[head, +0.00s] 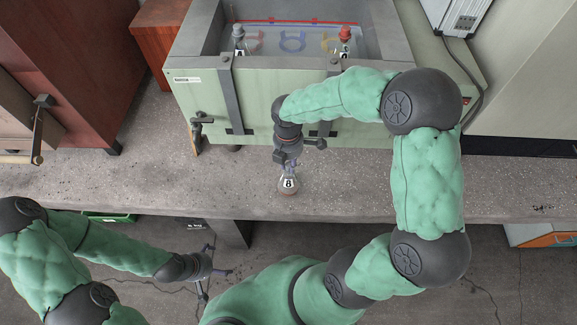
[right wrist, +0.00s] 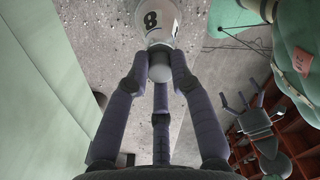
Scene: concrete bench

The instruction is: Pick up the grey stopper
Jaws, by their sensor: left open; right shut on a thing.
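A round glass flask (head: 288,184) labelled 8 stands on the concrete bench near its front edge; it also shows at the top of the right wrist view (right wrist: 160,20). The grey stopper (right wrist: 159,72) is at the flask's mouth, between the fingertips of my right gripper (right wrist: 159,66). My right gripper (head: 287,162) points down over the flask and is shut on the stopper. I cannot tell how deep the stopper sits in the neck. In the head view the fingers largely hide it. My left gripper (head: 217,274) is open and empty, low in front of the bench.
A pale green water bath (head: 200,105) stands behind the flask. It holds coloured rings, a flask with a grey top (head: 239,34) and one with a red top (head: 346,34). The concrete bench top (head: 160,180) is clear to both sides of the flask.

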